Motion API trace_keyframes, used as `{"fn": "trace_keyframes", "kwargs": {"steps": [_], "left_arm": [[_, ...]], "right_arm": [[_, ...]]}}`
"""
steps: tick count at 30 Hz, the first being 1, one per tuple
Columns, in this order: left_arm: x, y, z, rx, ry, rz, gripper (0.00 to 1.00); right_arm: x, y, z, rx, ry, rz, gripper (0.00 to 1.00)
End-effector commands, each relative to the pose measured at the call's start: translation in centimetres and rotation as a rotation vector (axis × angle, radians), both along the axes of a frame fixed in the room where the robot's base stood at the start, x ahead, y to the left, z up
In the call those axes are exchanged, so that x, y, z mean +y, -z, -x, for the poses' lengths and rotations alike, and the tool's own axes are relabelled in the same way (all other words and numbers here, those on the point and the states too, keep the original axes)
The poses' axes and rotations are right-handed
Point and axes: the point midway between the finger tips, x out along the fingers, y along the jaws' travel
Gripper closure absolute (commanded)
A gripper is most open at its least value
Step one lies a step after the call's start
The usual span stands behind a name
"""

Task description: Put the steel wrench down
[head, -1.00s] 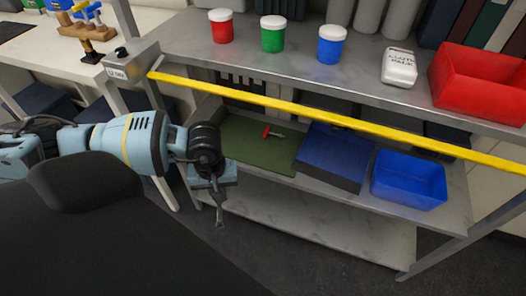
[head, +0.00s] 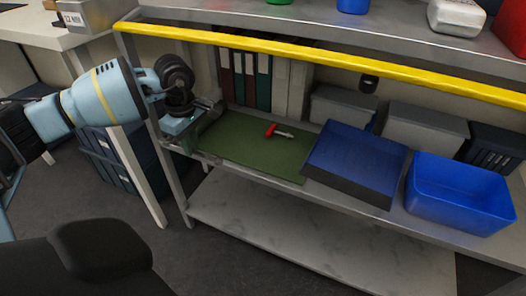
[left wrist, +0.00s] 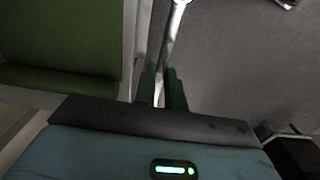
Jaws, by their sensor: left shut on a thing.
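My left gripper (head: 190,142) is at the left end of the middle shelf, beside the green mat (head: 235,152). In the left wrist view its dark green fingers (left wrist: 162,90) are shut on the steel wrench (left wrist: 174,42), a shiny bar with its far end cut off at the top. There the wrench shows against the grey floor, to the right of the green mat (left wrist: 60,45) and the shelf's pale edge. In the head view the wrench is small and hard to make out. My right gripper is not in view.
A red-handled screwdriver (head: 279,131) lies on the mat's far part; the mat's front is clear. A blue tray (head: 355,160) and a blue bin (head: 460,195) stand to the right. Binders (head: 264,82) stand behind. A yellow-edged shelf (head: 330,60) hangs above.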

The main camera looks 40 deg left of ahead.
Motion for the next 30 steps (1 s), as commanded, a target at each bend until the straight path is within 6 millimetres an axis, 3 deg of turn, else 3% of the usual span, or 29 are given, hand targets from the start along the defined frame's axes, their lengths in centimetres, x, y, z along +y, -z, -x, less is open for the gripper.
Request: {"fn": "trace_keyframes", "kwargs": {"steps": [10,24,30], "left_arm": [[-0.7,0.2,-1.3,-0.003,-0.012,0.002,1.0],[-6.7,1.4,-9.9,-0.002,-0.011,0.002,1.0],[-8.2,1.5,-12.2,-0.001,-0.012,0.0,1.0]], "right_arm": [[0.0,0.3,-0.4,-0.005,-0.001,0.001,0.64],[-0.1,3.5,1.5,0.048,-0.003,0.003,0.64],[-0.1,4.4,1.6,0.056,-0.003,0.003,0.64]]}}
